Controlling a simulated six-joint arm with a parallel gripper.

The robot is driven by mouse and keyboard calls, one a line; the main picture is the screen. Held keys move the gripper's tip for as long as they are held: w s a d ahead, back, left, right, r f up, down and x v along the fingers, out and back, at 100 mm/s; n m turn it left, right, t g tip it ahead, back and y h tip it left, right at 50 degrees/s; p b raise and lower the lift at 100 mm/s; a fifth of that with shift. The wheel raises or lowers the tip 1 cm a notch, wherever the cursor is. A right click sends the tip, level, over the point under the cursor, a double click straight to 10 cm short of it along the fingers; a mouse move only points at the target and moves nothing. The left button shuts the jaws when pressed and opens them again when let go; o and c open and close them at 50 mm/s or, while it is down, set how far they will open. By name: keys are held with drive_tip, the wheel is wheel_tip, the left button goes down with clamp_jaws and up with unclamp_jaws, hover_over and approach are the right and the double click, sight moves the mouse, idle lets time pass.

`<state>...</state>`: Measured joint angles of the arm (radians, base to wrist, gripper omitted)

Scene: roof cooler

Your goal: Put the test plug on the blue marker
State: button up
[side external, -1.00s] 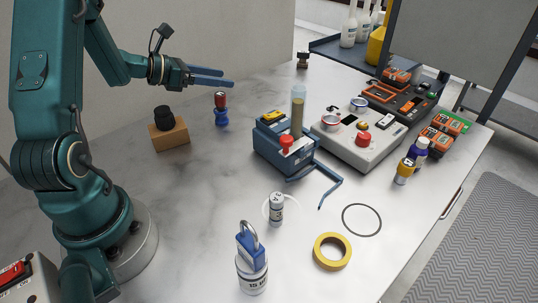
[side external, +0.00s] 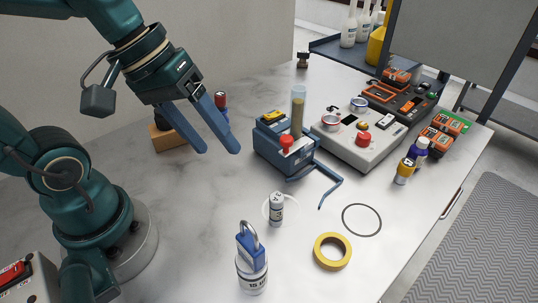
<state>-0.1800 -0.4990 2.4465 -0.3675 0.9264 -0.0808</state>
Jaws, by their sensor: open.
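My gripper (side external: 219,152) is open and empty, with its two blue fingers pointing down and to the right above the table. A small red-topped item with a blue lower part (side external: 221,100) stands behind the fingers and is partly hidden by them. A wooden block (side external: 161,140) with a black knob-like piece on it stands behind my gripper, largely covered. I cannot tell for sure which of these is the test plug. No flat blue marker shows clearly; it may be hidden.
A blue device (side external: 268,148) with a red knob and a bent lever stands right of my gripper, beside a grey box (side external: 348,148).

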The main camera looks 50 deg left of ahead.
drive_tip(key=shift+s+a+r+m+t+y, duration=0.1)
drive_tip(key=shift+s+a+m+t+y, duration=0.45)
drive_tip(key=shift+m, duration=0.7)
drive_tip(key=shift+s+a+r+m+t+y, duration=0.1)
drive_tip(key=shift+s+a+m+t+y, duration=0.15)
drive_tip(key=shift+s+a+m+y, duration=0.75)
drive_tip(key=shift+w+d+m, duration=0.15)
drive_tip(key=shift+w+m, duration=0.1)
drive_tip(key=shift+w, duration=0.1)
